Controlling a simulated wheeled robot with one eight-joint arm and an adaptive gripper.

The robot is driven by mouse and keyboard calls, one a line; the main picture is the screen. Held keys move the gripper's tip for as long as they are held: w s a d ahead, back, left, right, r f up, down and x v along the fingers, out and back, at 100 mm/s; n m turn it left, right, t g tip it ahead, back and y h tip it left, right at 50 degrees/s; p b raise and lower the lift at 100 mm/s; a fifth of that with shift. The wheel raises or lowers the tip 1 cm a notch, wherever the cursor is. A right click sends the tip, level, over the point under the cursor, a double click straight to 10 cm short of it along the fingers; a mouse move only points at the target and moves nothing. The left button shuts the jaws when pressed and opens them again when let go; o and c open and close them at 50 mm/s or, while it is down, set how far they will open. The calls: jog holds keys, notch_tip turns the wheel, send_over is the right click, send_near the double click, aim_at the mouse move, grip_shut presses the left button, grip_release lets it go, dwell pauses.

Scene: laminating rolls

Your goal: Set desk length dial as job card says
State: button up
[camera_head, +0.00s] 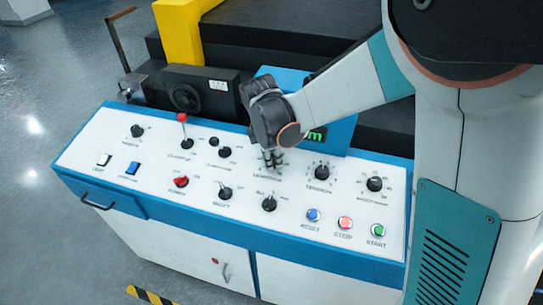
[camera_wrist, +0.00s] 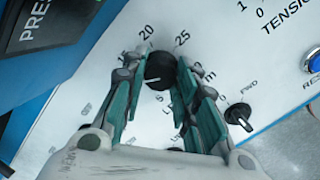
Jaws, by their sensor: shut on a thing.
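The length dial is a round black knob (camera_wrist: 159,70) on the white desk panel (camera_wrist: 95,95). The printed marks 20 and 25 show beyond it in the wrist view, and some other marks and lettering are partly covered by my fingers. My gripper (camera_wrist: 163,66) is shut on the knob, with a green-padded finger on each side. The knob's pointer is not clear, so I cannot tell its setting. I see no readable job card.
A tension dial (camera_head: 321,172) and another dial (camera_head: 375,184) stand to the right. Black switches (camera_head: 225,193) (camera_head: 269,203), a red switch (camera_head: 181,181) and blue (camera_head: 313,215), red (camera_head: 345,222) and green (camera_head: 378,230) buttons lie nearer the front. A blue-framed display (camera_head: 340,138) stands behind.

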jog(key=shift+n, duration=2.2)
jog(key=o, duration=1.1)
jog(key=shift+c, duration=0.2)
jog(key=shift+r, duration=0.1)
jog(key=d+v, duration=0.1)
jog(key=v, duration=0.6)
jog(key=shift+a+r, duration=0.2)
jog(key=shift+a, duration=0.3)
jog(key=shift+s+f, duration=0.1)
